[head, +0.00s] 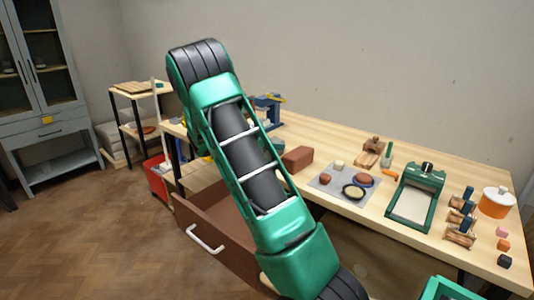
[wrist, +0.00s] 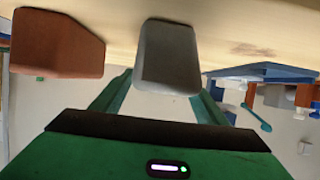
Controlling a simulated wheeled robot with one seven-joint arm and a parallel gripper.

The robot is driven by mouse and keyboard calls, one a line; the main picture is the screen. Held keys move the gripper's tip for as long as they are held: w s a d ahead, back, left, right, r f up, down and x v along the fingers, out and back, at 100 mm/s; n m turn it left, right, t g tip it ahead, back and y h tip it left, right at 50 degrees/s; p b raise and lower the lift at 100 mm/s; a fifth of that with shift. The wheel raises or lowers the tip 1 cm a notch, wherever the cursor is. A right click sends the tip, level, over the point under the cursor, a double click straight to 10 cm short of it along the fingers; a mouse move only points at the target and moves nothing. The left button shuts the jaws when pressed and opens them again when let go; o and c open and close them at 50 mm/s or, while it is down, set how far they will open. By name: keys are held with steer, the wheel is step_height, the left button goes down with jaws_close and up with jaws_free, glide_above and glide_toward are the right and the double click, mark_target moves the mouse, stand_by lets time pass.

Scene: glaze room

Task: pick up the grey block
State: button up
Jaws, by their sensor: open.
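In the wrist view the grey block (wrist: 167,55) is at the upper middle, its near face toward my gripper. My gripper (wrist: 160,88) is open, with a green finger to each side of the block's near end. I cannot tell whether the fingers touch it. In the head view my own arm covers the middle of the picture, and neither the grey block nor my gripper shows there.
A red-brown block (wrist: 57,43) sits left of the grey block in the wrist view. In the head view a brown block (head: 297,158) is on the wooden bench (head: 330,146). An open drawer (head: 222,215), a grey mat (head: 327,180) and a green-framed tray (head: 413,200) also show.

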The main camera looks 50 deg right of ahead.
jaws_close()
steer(key=shift+r, duration=0.1)
steer(key=shift+r, duration=0.1)
steer(key=shift+r, duration=0.55)
step_height(320, 180, up, 3)
steer(key=shift+f, duration=0.1)
steer(key=s+r+v, duration=0.1)
steer(key=s+v, duration=0.1)
steer(key=v, duration=1.1)
steer(key=shift+s+d+r, duration=0.15)
steer(key=shift+d+r, duration=0.15)
steer(key=shift+r, duration=0.05)
